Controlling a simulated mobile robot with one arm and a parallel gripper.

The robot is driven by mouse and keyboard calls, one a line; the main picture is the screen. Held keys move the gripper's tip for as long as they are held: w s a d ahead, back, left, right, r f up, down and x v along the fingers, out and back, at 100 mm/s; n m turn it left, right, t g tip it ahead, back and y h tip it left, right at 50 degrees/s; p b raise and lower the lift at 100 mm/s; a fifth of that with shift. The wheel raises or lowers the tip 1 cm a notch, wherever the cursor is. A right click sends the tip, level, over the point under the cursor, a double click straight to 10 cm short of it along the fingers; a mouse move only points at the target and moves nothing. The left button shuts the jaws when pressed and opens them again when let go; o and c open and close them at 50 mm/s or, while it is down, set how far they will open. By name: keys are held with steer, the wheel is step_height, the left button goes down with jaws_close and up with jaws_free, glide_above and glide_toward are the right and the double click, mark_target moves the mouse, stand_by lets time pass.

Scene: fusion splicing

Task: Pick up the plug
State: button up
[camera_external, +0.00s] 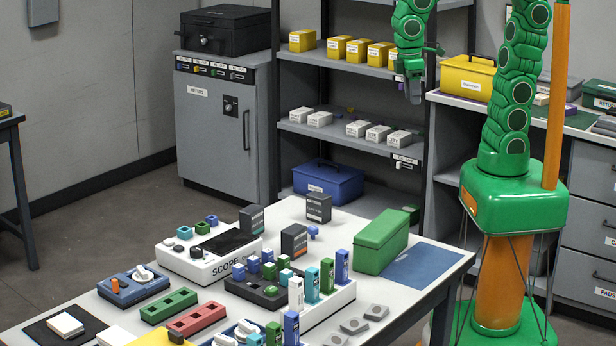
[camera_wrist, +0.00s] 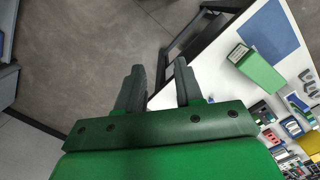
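My gripper (camera_external: 414,97) hangs from the raised green arm, in front of the grey shelf rack and above the back of the work table. In the wrist view its two dark fingers (camera_wrist: 159,82) are apart with nothing between them. A small blue piece (camera_external: 312,232) stands on the table beside the dark battery boxes; it may be the plug, but it is too small to tell. My gripper is well above and to the right of it in the external view. No plug can be made out in the wrist view.
The white work table (camera_external: 345,222) is crowded with the white scope (camera_external: 211,250), colored blocks, a green case (camera_external: 381,241) and a blue mat (camera_external: 424,267). The case also shows in the wrist view (camera_wrist: 257,68). Yellow boxes (camera_external: 338,46) and white boxes line the rack shelves.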

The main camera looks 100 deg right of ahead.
steer(key=w+a+n, duration=0.2)
steer(key=w+a, duration=0.3)
steer(key=w, duration=0.8)
steer(key=n+t+y, duration=0.1)
steer(key=n+t, duration=0.1)
steer(key=n, duration=0.4)
glide_above(284, 257)
step_height(284, 257, down, 20)
steer(key=shift+f, duration=3.75)
steer(key=shift+c, duration=0.4)
jaws_close()
steer(key=shift+r, duration=0.15)
